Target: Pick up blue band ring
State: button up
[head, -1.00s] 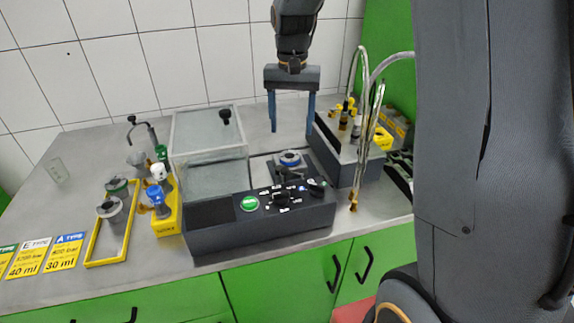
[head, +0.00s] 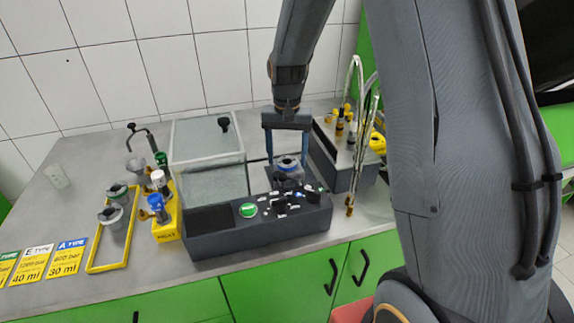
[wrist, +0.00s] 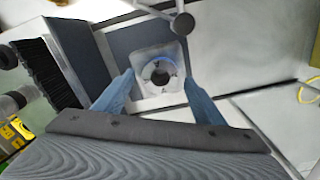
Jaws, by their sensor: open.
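The blue band ring (head: 288,162) is a light metallic ring with a blue band and a dark centre. It sits in a seat behind the control knobs of the dark testbench (head: 215,240). In the wrist view the ring (wrist: 161,72) lies just beyond my fingertips, in a pale square seat. My gripper (head: 287,166) points down with its blue fingers open, one to each side of the ring in the picture. In the wrist view my gripper (wrist: 158,80) is empty; I cannot tell whether the fingertips are level with the ring.
A clear box (head: 208,145) stands left of the ring. Curved metal hoses (head: 358,90) and a dark-sided unit (head: 345,165) stand to the right. A grey rod with a round end (wrist: 182,22) shows close to the ring. A yellow-framed tray (head: 93,266) is at the left.

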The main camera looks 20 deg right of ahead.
jog(key=c, duration=1.3)
